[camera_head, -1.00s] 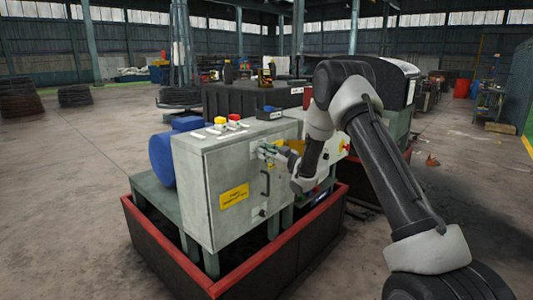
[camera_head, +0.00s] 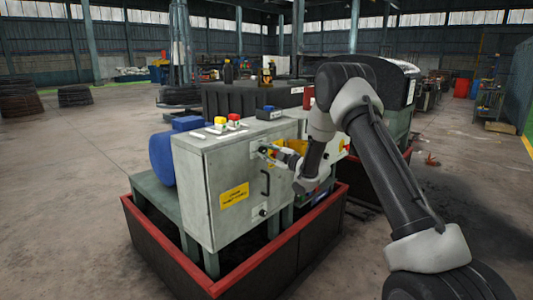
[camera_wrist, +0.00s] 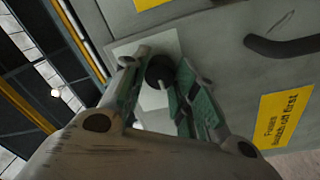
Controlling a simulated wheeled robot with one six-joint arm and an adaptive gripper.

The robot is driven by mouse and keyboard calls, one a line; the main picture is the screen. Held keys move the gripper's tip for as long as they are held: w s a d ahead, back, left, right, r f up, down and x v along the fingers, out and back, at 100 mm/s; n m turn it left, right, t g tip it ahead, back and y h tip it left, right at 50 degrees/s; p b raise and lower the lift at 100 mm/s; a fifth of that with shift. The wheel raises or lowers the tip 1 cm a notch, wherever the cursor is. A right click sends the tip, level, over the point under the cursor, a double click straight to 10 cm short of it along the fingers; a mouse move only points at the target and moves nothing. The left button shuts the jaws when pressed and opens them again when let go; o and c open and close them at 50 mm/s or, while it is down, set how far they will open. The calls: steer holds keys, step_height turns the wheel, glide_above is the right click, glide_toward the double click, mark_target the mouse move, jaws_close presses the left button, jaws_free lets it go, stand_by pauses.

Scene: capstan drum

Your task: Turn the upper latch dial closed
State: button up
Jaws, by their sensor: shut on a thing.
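The grey cabinet (camera_head: 225,190) stands with its door shut. The upper latch dial is a dark round knob (camera_wrist: 159,70) on a pale square plate (camera_wrist: 152,105) in the wrist view. My gripper (camera_wrist: 160,73) has its green-padded fingers on either side of the knob and is shut on it. The lower latch dial (camera_head: 262,212) is a small dark knob near the door's bottom. The dial's turn angle cannot be told.
A dark door handle (camera_head: 265,182) sits between the two latches; it shows in the wrist view (camera_wrist: 285,45) too. A yellow label (camera_head: 234,195) is on the door. A red-rimmed bund (camera_head: 270,258) surrounds the cabinet's base. Coloured buttons (camera_head: 227,121) top the cabinet.

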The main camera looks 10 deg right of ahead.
stand_by(0.3)
steer(key=o, duration=1)
steer(key=v, duration=1.2)
